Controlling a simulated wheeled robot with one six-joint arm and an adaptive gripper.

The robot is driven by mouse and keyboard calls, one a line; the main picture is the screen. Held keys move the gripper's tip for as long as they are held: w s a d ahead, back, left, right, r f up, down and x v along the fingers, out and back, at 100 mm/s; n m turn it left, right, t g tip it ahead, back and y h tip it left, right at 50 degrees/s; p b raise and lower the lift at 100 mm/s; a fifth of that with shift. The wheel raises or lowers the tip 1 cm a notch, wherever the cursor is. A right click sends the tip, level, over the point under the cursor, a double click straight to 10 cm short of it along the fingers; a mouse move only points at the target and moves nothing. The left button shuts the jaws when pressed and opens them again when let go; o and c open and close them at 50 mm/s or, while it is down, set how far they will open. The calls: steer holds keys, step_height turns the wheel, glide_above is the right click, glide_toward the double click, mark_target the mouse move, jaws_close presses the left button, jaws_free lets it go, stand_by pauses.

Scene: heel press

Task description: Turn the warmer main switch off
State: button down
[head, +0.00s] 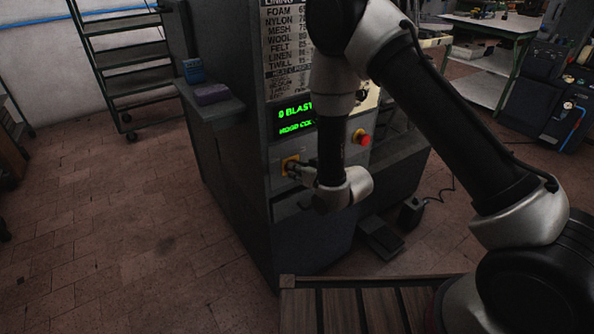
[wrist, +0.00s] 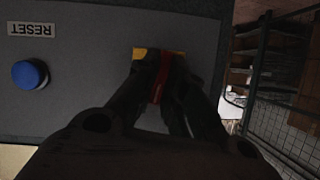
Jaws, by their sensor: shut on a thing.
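The machine (head: 230,110) is a tall dark cabinet with a lit green display (head: 296,118). A yellow switch plate (head: 289,165) is on its front panel, below the display. In the wrist view, the yellow plate (wrist: 140,53) shows behind my fingertips with a red switch handle (wrist: 158,80) between them. My gripper (head: 295,170) is at the plate, and in the wrist view my gripper (wrist: 160,75) is shut on the red handle. The fingers hide much of the handle and plate, so I cannot read the switch position.
A blue button (wrist: 30,74) beside a RESET label (wrist: 30,29) sits left of the switch in the wrist view. A red stop button (head: 362,138) is on the panel. A foot pedal (head: 380,238) lies on the floor. The floor at left is clear.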

steer(key=n+t+h, duration=0.1)
steer(key=n+h, duration=0.1)
steer(key=n, duration=0.1)
steer(key=n+t+h, duration=0.1)
steer(key=n+t, duration=0.1)
steer(key=n, duration=0.2)
steer(key=shift+s+a+f+n+h, duration=0.1)
steer(key=shift+s+a+n+h, duration=0.05)
steer(key=shift+n+h, duration=0.2)
stand_by(0.5)
steer(key=c, duration=1.5)
jaws_free()
steer(key=v, duration=1.2)
steer(key=shift+f, duration=0.15)
steer(key=shift+s+a, duration=0.1)
